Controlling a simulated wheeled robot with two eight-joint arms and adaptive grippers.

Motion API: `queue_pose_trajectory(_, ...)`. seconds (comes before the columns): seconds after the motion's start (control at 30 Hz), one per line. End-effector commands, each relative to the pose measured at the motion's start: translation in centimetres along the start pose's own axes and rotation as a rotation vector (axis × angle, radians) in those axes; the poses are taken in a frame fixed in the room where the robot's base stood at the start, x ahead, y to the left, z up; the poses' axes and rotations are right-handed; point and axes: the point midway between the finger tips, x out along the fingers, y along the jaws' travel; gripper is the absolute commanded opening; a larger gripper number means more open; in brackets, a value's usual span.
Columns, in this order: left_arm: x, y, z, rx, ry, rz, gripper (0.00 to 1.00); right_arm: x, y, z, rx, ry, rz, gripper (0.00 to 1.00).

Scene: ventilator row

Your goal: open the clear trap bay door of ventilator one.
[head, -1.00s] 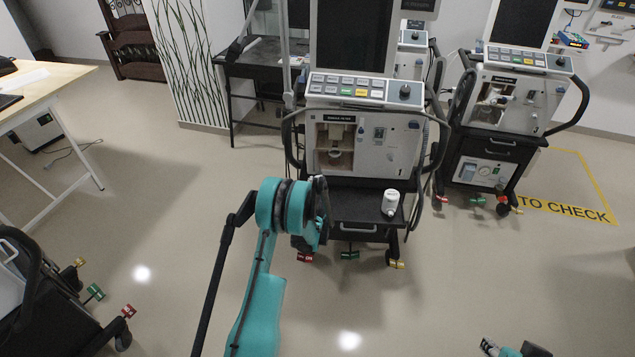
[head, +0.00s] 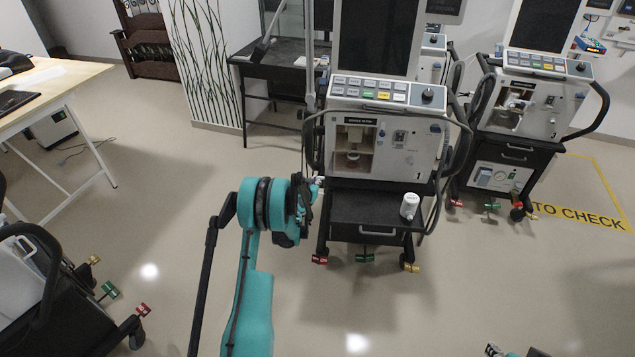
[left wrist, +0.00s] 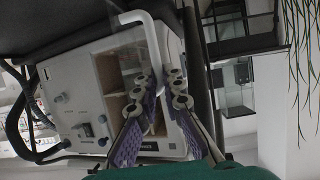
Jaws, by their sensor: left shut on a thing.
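Ventilator one (head: 425,165) stands in the middle of the head view, a white unit marked 1 on a black cart. Its trap bay (head: 355,150) is the lit recess at the front left; the bay's shelves also show in the left wrist view (left wrist: 113,75). In the left wrist view the clear door (left wrist: 125,52) is a see-through pane beside a white bar handle (left wrist: 150,35). My left gripper (left wrist: 165,90) is shut on that handle; in the head view it (head: 312,188) is at the cart's left side. The door's exact angle is unclear. My right gripper (head: 493,350) barely shows at the bottom edge.
A white cup-like item (head: 409,206) stands on the cart's black shelf (head: 350,207). A second ventilator (head: 535,105) is at the right, and another black cart (head: 60,310) is at lower left. The floor in front is clear.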

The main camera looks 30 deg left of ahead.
Motion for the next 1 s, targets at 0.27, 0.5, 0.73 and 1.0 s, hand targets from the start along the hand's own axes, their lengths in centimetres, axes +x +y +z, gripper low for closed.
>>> queue_pose_trajectory(0.27,0.09,-0.25,0.12,0.014,-0.004,0.033,0.00,0.01,0.00,0.01,0.000,0.000,0.000,0.40)
queue_pose_trajectory(0.5,0.10,-0.27,0.12,0.017,-0.004,0.036,0.00,0.02,0.00,0.01,0.000,0.000,0.000,0.40)
queue_pose_trajectory(0.73,0.10,-0.28,0.11,0.016,-0.003,0.035,0.18,0.02,0.00,0.01,0.000,0.000,0.000,0.40)
queue_pose_trajectory(1.0,0.04,-0.28,0.04,0.016,-0.002,0.034,0.18,0.01,0.00,0.01,0.000,0.000,0.000,0.40)
